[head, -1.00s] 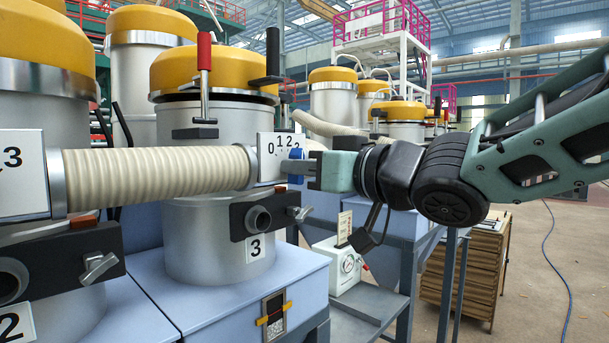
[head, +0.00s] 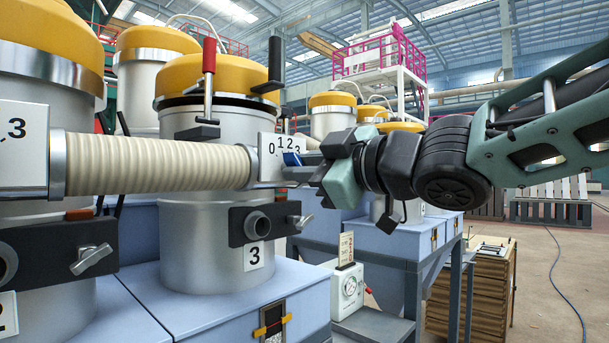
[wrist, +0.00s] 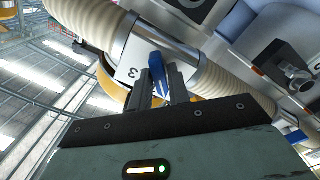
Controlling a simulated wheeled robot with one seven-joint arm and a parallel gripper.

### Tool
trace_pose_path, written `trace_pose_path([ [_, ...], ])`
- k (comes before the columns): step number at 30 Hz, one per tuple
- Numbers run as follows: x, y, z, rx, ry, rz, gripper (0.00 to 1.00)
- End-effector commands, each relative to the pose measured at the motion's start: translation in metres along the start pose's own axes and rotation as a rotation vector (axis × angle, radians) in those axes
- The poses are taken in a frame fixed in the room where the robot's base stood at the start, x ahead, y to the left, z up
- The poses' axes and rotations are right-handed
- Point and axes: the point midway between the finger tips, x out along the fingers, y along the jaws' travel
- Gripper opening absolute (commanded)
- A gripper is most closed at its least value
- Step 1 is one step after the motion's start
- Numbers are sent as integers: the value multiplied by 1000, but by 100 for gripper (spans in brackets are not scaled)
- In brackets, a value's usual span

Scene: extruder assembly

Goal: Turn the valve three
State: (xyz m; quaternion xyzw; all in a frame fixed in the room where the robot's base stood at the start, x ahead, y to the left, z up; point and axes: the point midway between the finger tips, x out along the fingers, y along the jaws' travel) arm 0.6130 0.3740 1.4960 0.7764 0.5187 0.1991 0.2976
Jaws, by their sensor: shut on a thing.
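The blue valve handle (head: 291,159) sits on a white dial plate (head: 267,150) marked 0, 1, 2, 3, at the right end of the ribbed hose by the machine labelled 3. My gripper (head: 304,166) reaches it from the right and is shut on the handle. The handle looks tilted in the head view. In the wrist view the blue handle (wrist: 158,72) stands between the fingers (wrist: 160,92), in front of the plate with a 3 showing. The fingers partly hide the handle and the dial's right side.
The ribbed hose (head: 160,164) runs left to another numbered plate (head: 22,145). A red-handled lever (head: 208,65) and a black-handled lever (head: 273,65) stand above the dial. A small white device (head: 346,287) is below my gripper. Open floor lies at the right.

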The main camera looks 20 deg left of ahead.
Motion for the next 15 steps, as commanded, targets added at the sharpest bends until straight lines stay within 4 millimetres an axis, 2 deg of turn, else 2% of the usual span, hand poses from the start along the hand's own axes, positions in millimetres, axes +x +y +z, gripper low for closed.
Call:
trace_pose_path([
  [15,0,0,1,-69,-2,-1,0],
])
